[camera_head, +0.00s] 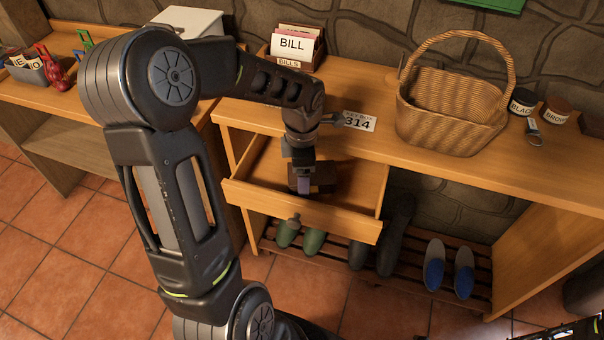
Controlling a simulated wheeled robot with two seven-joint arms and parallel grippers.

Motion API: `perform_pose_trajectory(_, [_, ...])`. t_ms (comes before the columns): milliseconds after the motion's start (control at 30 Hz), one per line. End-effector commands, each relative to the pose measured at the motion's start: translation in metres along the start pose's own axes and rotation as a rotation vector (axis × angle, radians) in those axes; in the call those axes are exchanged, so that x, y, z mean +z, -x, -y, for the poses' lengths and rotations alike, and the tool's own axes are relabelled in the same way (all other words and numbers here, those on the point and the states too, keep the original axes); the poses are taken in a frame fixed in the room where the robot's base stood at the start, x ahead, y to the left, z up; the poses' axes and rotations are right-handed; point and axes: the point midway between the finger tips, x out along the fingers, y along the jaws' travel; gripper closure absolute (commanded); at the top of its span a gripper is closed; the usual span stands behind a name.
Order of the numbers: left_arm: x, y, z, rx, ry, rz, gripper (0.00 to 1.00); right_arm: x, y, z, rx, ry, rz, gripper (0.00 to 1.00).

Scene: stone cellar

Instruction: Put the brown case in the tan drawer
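The tan drawer (345,219) is pulled out from under the wooden bench, its inside visible from above. The brown case (323,179) is inside the drawer area, partly hidden by my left gripper. My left gripper (303,184) points down into the open drawer, with a finger in front of the case. I cannot tell whether its fingers hold the case or whether the case touches the drawer floor. My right gripper is not in view.
Shoes, including a blue pair (449,268), stand on the slatted rack (403,290) below.

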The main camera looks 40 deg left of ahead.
Motion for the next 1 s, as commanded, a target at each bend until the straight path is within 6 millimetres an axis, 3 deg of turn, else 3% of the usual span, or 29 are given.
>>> perform_pose_trajectory(433, [0.001,0.011,-0.001,0.003,0.0,0.001,0.23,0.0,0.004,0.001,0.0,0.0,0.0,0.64])
perform_pose_trajectory(1000, [0.0,0.114,-0.001,0.003,0.001,0.001,0.23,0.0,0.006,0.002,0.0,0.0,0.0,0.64])
